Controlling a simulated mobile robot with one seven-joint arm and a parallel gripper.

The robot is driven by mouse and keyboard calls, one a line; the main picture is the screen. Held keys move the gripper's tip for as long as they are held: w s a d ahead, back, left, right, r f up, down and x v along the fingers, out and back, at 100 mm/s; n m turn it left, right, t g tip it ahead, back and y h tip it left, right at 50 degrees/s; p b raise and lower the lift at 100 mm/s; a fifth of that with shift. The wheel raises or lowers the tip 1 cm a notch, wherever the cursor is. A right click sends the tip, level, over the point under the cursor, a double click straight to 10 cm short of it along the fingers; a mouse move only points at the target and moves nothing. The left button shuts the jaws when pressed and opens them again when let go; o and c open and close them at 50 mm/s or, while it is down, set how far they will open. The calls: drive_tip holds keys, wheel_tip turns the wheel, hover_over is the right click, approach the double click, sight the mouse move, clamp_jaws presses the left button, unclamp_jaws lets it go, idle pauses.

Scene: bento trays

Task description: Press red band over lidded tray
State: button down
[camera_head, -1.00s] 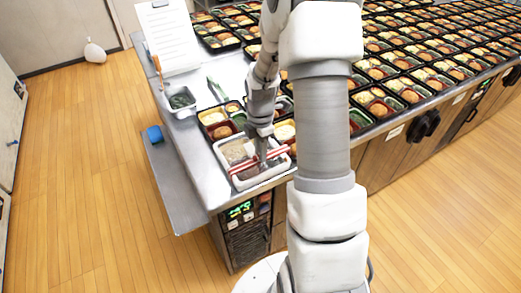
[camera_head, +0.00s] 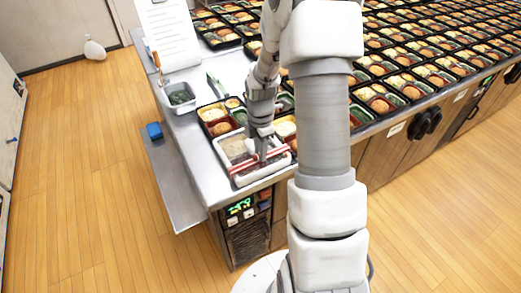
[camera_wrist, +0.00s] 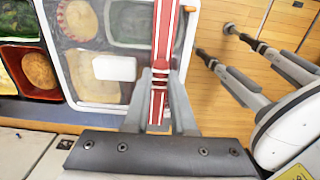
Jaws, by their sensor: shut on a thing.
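My gripper (camera_head: 263,160) is pointed down over the near part of the lidded tray (camera_head: 222,149), at the counter's front corner. In the wrist view my gripper (camera_wrist: 160,78) is shut on the red band (camera_wrist: 162,35), which has a pale stripe along it. In the head view the red band (camera_head: 278,152) spans the tray from side to side. The wrist view shows the lidded tray's pale rim (camera_wrist: 60,65), its cloudy clear lid and a white label. Whether the band touches the lid I cannot tell.
An open black bento tray (camera_head: 200,123) stands just behind the lidded tray. Many more filled trays cover the counter to the right. A small tub of greens (camera_head: 181,97), a green-handled tool (camera_head: 213,84) and a paper sheet (camera_head: 168,38) lie to the left. A blue object (camera_head: 153,131) sits on the side shelf.

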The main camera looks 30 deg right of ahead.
drive_tip(key=shift+f, duration=0.1)
drive_tip(key=shift+c, duration=0.6)
unclamp_jaws()
drive_tip(key=shift+r+p, duration=3.2)
drive_tip(key=shift+r, duration=0.85)
